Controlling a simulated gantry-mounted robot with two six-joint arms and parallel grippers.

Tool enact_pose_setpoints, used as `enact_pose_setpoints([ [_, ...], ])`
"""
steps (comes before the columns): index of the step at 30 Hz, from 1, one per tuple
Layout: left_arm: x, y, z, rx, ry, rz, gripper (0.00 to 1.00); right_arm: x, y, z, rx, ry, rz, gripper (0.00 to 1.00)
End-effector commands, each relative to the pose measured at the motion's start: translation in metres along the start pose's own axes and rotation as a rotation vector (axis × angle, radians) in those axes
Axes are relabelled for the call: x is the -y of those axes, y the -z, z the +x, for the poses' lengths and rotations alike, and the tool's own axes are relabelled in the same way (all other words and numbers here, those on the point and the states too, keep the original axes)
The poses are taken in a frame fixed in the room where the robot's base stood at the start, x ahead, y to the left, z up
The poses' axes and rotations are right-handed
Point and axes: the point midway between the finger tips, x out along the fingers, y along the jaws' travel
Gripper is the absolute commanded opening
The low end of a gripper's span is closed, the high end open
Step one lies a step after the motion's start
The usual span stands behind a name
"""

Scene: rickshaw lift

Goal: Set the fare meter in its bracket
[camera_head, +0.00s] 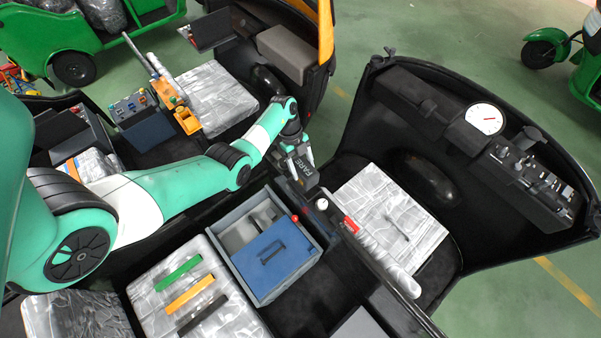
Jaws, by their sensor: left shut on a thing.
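The fare meter (304,169) is a small dark box with pale FARE lettering, near the middle of the head view. My left gripper (298,156) is shut on it, with the meter tilted under the fingers. The meter is above or beside a dark bar with a red ball knob and a white knob; I cannot tell if it touches the bar. I cannot pick out the bracket with certainty. My right gripper is not in view.
An open grey toolbox with a blue lid panel (270,256) is just below the meter. A plastic-wrapped seat (388,213) and a dashboard with a white gauge (484,119) are to the right. Green, orange and black strips (190,293) lie on another wrapped seat.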

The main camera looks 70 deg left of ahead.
Motion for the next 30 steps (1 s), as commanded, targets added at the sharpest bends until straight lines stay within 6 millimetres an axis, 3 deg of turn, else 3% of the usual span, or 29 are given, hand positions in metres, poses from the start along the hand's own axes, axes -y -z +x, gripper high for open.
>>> enact_pose_setpoints([
  [11, 0.004, -0.005, 0.004, -0.002, 0.017, -0.04, 0.0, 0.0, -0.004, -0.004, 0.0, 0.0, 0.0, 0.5],
  [30, 0.004, -0.025, 0.053, -0.002, 0.016, -0.038, 0.0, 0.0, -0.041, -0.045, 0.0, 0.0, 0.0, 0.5],
])
